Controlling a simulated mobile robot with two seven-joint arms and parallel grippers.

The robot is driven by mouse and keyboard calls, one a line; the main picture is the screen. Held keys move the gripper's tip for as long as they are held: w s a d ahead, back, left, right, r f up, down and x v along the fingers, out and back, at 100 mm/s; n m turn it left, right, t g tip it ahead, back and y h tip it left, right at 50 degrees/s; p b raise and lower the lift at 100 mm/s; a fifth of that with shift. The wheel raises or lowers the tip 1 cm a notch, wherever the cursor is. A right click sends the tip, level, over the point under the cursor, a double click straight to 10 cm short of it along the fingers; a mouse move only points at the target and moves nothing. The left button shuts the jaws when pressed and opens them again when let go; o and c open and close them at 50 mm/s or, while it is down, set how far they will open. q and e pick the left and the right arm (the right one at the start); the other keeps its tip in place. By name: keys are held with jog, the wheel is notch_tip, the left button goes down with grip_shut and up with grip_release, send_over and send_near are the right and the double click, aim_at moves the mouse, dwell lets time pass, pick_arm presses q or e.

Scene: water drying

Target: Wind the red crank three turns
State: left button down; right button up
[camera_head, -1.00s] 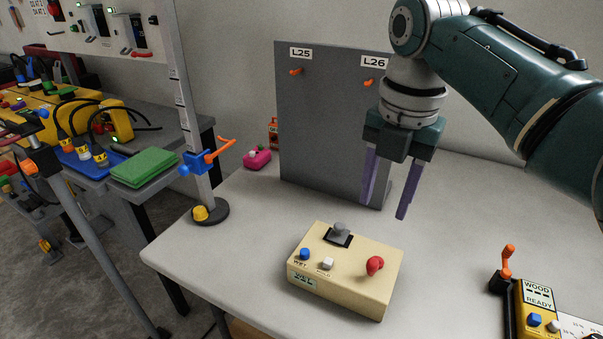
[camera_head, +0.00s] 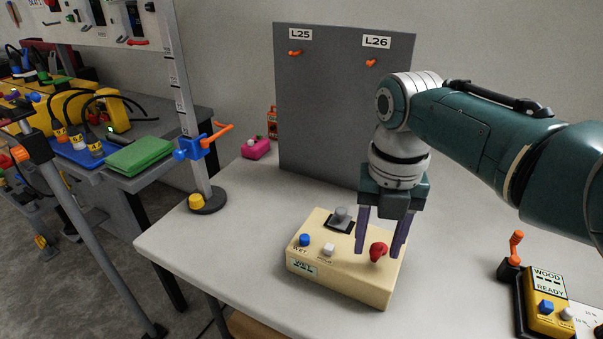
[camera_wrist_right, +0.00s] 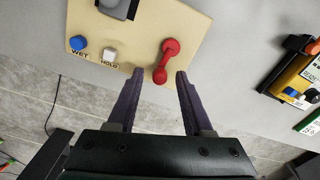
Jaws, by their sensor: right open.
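The red crank (camera_head: 378,251) sits on the right part of the top of a cream box (camera_head: 335,280) on the table. In the right wrist view the crank (camera_wrist_right: 168,60) shows as a short red arm with two round ends, one end nearer my fingers. My right gripper (camera_head: 379,252) points down over the crank, its purple fingers apart on either side of it. In the right wrist view the open right gripper (camera_wrist_right: 160,73) has the crank's near end between its fingertips, with no clear contact. My left gripper is not in view.
The box also carries a blue button (camera_head: 304,240), a white button (camera_head: 329,249) and a grey knob (camera_head: 341,216). A grey panel (camera_head: 330,110) stands behind. A yellow WOOD READY device (camera_head: 548,300) with an orange handle is at right. A post with a blue clamp (camera_head: 192,148) stands left.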

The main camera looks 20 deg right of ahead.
jog(key=shift+c, duration=0.4)
grip_shut()
